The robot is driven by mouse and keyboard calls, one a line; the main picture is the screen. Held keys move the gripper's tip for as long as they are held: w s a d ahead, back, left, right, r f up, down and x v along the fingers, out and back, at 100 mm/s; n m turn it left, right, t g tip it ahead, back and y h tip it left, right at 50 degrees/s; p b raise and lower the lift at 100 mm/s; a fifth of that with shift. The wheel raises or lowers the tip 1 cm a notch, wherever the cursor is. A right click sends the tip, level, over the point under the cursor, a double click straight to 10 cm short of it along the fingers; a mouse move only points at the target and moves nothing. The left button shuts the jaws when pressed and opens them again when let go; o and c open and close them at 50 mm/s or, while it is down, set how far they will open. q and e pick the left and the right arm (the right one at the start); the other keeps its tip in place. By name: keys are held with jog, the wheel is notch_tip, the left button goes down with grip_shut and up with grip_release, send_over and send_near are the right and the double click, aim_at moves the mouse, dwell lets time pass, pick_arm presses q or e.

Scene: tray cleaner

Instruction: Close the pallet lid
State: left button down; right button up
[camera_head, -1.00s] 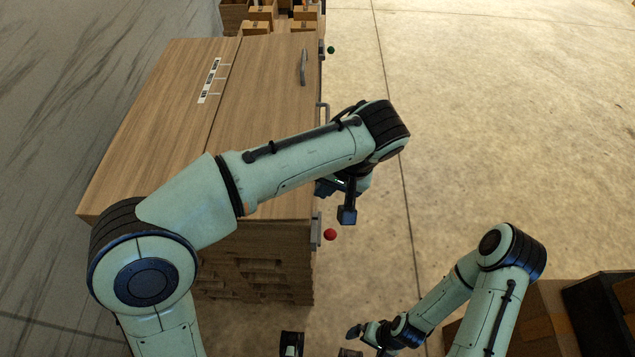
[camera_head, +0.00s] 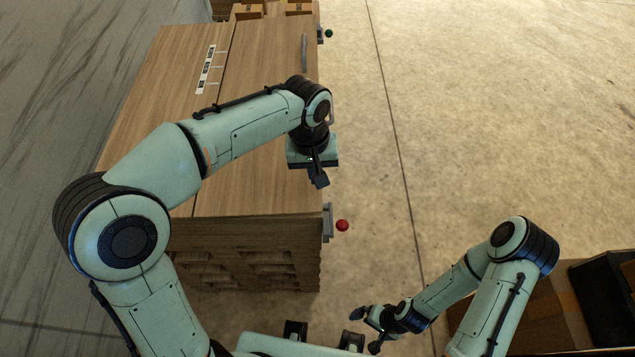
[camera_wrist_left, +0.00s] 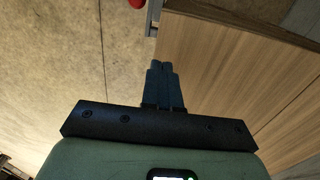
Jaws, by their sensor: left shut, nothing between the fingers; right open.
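The wooden pallet lid (camera_head: 258,185) lies flat and closed on top of the pallet box (camera_head: 240,255) in the head view. It has a hinge line along its length and a grey handle (camera_head: 304,50) near its far right edge. My left gripper (camera_head: 320,180) is over the lid's right edge, near the front corner, with its fingers pointing down. In the left wrist view the left fingers (camera_wrist_left: 163,85) are together and empty, beside the lid's wooden surface (camera_wrist_left: 225,75). I cannot tell whether they touch it. My right gripper (camera_head: 365,328) is open and empty, low at the bottom centre.
A red ball-ended latch (camera_head: 342,225) is at the box's near right side, and a green one (camera_head: 329,33) at the far right. Cardboard boxes (camera_head: 250,10) stand behind. A box (camera_head: 540,320) and dark bin (camera_head: 605,295) are at bottom right. The right floor is clear.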

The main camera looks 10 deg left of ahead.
pick_arm(q)
jog(key=shift+d+f, duration=0.15)
jog(key=shift+f, duration=1.95)
pick_arm(e)
jog(key=shift+s+f, duration=0.15)
jog(key=shift+f, duration=0.05)
